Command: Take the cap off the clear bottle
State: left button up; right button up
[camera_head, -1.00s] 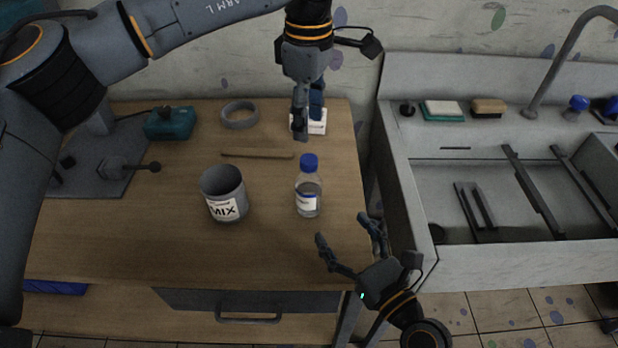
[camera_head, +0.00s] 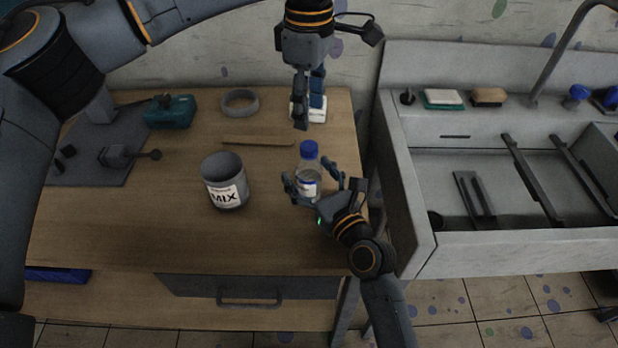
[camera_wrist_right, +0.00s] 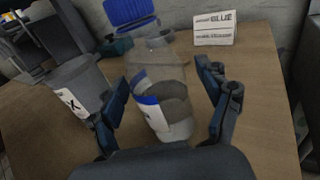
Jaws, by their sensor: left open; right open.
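The clear bottle (camera_head: 309,178) stands upright on the wooden table, with its blue cap (camera_head: 309,150) on. In the right wrist view the bottle (camera_wrist_right: 178,100) shows between my open fingers, its blue cap (camera_wrist_right: 130,12) at the top edge. My right gripper (camera_head: 312,180) is open, with a finger on each side of the bottle's body. I cannot tell whether either finger touches it. My left gripper (camera_head: 309,110) is open and empty, pointing down above and behind the bottle, in front of a white label card (camera_head: 318,115).
A grey MIX cup (camera_head: 224,182) stands left of the bottle. A wooden stick (camera_head: 256,141), a grey ring (camera_head: 240,101) and a teal box (camera_head: 170,112) lie farther back. A sink (camera_head: 500,190) is at the right. The front of the table is clear.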

aim_at(309, 145)
jog(key=shift+s, duration=0.1)
jog(key=shift+c, duration=1.3)
grip_shut()
pick_arm(q)
jog(key=m, duration=0.5)
jog(key=shift+m, duration=0.4)
jog(key=m, duration=0.3)
jog(key=shift+m, duration=0.4)
jog(key=m, duration=0.3)
jog(key=shift+m, duration=0.3)
jog(key=m, duration=0.4)
jog(key=shift+m, duration=0.3)
jog(key=shift+f, duration=4)
